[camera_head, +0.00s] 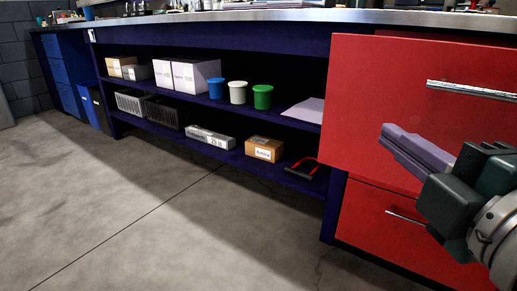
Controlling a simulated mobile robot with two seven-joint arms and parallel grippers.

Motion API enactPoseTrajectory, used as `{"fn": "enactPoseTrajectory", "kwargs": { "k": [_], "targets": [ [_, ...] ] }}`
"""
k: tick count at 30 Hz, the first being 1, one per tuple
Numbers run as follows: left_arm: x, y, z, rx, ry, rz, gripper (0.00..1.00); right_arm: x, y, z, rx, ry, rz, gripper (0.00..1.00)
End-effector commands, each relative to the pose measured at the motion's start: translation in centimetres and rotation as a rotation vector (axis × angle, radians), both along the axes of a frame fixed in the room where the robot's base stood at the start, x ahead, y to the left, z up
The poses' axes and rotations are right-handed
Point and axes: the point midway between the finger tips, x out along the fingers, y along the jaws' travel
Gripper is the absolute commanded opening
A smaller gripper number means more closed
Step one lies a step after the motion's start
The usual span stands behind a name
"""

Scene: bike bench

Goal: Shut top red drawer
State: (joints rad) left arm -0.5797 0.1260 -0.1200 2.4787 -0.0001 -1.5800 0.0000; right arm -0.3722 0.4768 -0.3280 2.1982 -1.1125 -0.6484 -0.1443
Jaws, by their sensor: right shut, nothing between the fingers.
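The top red drawer (380,85) is at the right, with a silver bar handle (472,90). Its front stands out from the bench, past the lower red drawer (375,220), so it is pulled open. How far it is open is hard to judge. My right gripper (388,136) is in front of the top drawer's face, below and left of the handle. Its fingers are together, point left and hold nothing. I cannot tell whether they touch the drawer face. My left gripper is out of view.
The bench's metal worktop (270,16) runs along the top. Open dark blue shelves (225,110) left of the drawers hold boxes, cups and baskets. A lower silver handle (406,217) crosses the lower drawer. The concrete floor (140,200) in front is clear.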

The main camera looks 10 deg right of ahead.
Motion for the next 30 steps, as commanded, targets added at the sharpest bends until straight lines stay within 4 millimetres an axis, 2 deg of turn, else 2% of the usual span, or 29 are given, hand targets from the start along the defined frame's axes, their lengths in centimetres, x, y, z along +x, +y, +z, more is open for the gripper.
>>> {"fn": "enactPoseTrajectory", "kwargs": {
  "k": [1, 3, 10, 24, 30],
  "targets": [
    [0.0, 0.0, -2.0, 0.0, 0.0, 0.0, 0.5, 0.1, 0.2, -1.8, -0.019, -0.008, 0.013, 0.0],
    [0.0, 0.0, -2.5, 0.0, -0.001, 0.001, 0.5, 0.1, 0.5, -2.2, -0.036, -0.014, 0.025, 0.0],
    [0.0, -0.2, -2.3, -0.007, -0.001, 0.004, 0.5, 1.5, 0.5, -2.0, -0.051, -0.022, 0.035, 0.0],
    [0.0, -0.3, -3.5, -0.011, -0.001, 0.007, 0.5, 10.3, -0.2, -2.0, -0.049, -0.023, 0.032, 0.0],
    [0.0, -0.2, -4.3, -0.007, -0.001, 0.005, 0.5, 12.1, -2.4, -2.2, -0.052, -0.02, 0.032, 0.0]
  ]
}}
